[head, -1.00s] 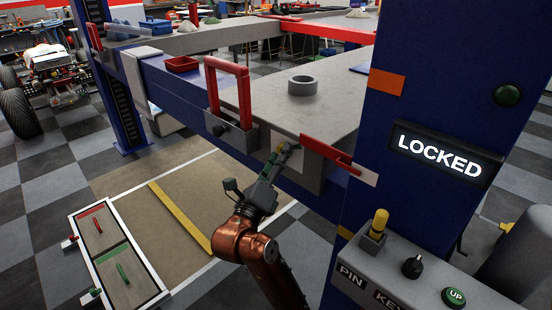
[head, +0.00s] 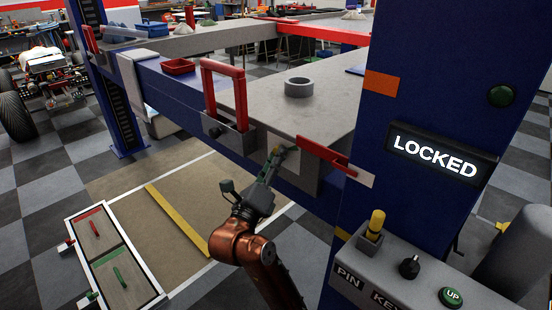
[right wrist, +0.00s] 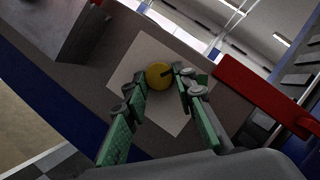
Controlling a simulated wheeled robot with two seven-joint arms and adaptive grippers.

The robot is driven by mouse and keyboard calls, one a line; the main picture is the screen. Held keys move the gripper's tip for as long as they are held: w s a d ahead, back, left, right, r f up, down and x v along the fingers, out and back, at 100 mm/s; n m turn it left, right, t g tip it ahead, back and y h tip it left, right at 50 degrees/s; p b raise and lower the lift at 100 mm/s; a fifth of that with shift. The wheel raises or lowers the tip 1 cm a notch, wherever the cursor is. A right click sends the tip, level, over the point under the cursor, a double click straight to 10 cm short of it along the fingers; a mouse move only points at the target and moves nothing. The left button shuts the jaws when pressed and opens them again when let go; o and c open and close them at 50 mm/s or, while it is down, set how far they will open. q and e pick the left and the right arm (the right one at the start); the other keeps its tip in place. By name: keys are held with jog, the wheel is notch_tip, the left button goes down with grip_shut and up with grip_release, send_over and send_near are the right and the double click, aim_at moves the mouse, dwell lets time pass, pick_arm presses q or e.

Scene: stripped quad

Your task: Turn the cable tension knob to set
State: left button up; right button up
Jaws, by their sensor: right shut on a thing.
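The knob is a round yellow knob (right wrist: 158,76) with a dark pointer mark on its right side. It sits on a pale square plate (right wrist: 124,84) on the side of the lift deck, tilted in the right wrist view. My right gripper (right wrist: 157,92) has its green fingers on both sides of the knob, closed on it. In the head view my right gripper (head: 278,154) reaches up to the deck's side, and the knob is mostly hidden there. My left gripper is not in view.
A red lever (head: 324,154) sticks out just right of my right gripper. A red upright handle (head: 239,98) stands to its left. The blue post (head: 440,90) bears a sign reading LOCKED (head: 436,154). A control box (head: 400,270) stands at the lower right.

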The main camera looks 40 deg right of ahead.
jog(key=shift+f+m, duration=0.1)
jog(key=shift+m, duration=0.2)
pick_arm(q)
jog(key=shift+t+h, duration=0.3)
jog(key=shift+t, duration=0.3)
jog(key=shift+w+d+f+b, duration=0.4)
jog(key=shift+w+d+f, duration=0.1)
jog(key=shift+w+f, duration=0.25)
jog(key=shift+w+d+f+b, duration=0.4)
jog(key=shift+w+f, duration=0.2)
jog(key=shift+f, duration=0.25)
pick_arm(e)
jog(key=shift+w+f+m+g+h, duration=0.1)
jog(key=shift+m+g+h, duration=0.4)
jog(key=shift+m, duration=0.75)
jog(key=shift+w+f+m+g+h, duration=0.1)
jog(key=shift+m+g+h, duration=0.4)
jog(key=shift+m, duration=0.7)
jog(key=shift+w+m+g+h, duration=0.1)
jog(key=shift+m+g+h, duration=0.4)
jog(key=shift+m, duration=0.75)
jog(key=o, duration=1.1)
jog(key=shift+s+r, duration=0.1)
jog(key=shift+o, duration=0.2)
jog(key=v, duration=1.2)
